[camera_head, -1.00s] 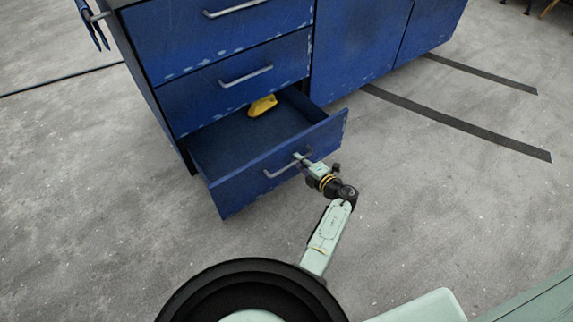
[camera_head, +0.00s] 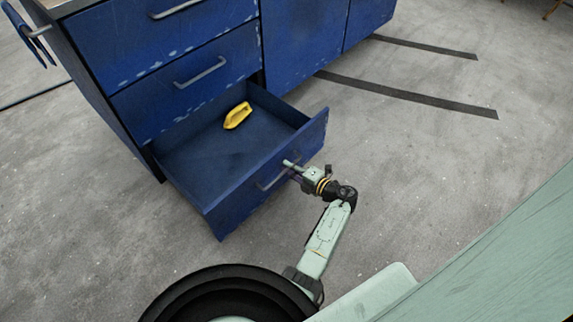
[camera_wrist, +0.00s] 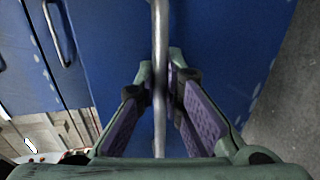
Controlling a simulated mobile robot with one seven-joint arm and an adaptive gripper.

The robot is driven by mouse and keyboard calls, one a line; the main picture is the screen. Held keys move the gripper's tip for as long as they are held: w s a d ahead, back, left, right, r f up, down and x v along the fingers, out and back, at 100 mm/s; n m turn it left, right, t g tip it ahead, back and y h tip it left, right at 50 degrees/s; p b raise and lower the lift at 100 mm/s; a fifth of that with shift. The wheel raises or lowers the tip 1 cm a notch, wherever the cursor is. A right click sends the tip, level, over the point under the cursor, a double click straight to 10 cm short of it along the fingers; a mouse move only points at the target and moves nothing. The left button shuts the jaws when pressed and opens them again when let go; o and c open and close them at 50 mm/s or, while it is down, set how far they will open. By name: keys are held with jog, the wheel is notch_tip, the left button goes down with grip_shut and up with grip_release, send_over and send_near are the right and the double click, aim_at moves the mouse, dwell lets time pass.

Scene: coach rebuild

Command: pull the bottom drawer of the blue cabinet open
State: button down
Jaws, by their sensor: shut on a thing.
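The blue cabinet (camera_head: 188,79) stands at the upper left of the head view. Its bottom drawer (camera_head: 205,152) is pulled well out, with its interior showing. A yellow object (camera_head: 238,115) lies inside the drawer, towards the back. My gripper (camera_head: 291,166) is at the drawer's front. In the wrist view the grey handle bar (camera_wrist: 159,60) runs up between the two fingers (camera_wrist: 160,92), with the blue drawer front (camera_wrist: 215,45) behind it. The gripper is shut on the handle. The exact finger contact is partly hidden.
The upper drawers with grey handles (camera_head: 200,72) are shut above. Dark stripes (camera_head: 410,97) lie on the grey concrete floor (camera_head: 420,160) at right. The floor right of the drawer is clear. A blue hanging item (camera_head: 25,32) is at the cabinet's left side.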

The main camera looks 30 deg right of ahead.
jog(key=c, duration=1.7)
grip_release()
jog(key=shift+s, duration=0.1)
